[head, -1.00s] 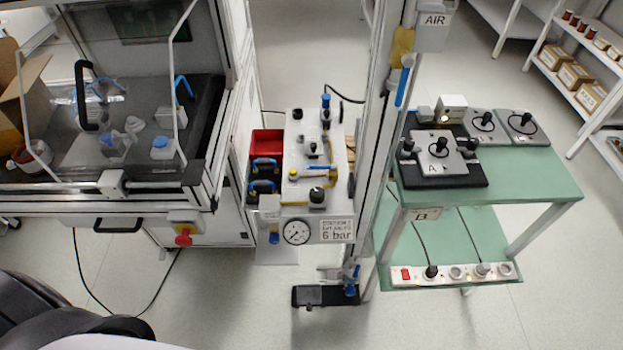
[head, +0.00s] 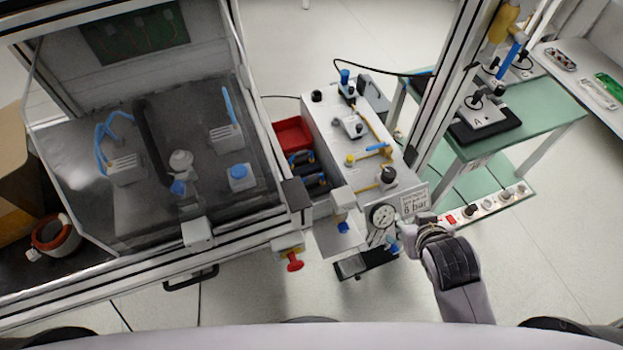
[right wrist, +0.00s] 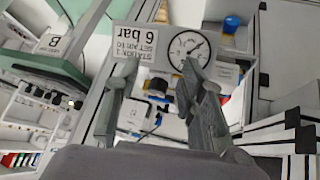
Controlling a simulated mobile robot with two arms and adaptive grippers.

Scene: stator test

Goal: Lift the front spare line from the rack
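Two dark pieces with blue parts, the front one (head: 315,181) and the rear one (head: 300,158), sit at the left side of the white air station (head: 325,110) in the head view. I cannot tell for sure whether they are the spare lines or which part is the rack. My right gripper (head: 410,212) is at the station's front right, by the 6 bar sign (head: 410,200) and right of the gauge (head: 383,215). In the right wrist view my right gripper (right wrist: 157,80) has its fingers apart, with nothing seen held between them. My left gripper is not in view.
A red bin (head: 293,133) stands behind the dark pieces. The glazed cabinet (head: 203,235) with a red knob (head: 294,262) is on the left. A metal post (head: 455,92) rises right of the station, before a green table (head: 545,115).

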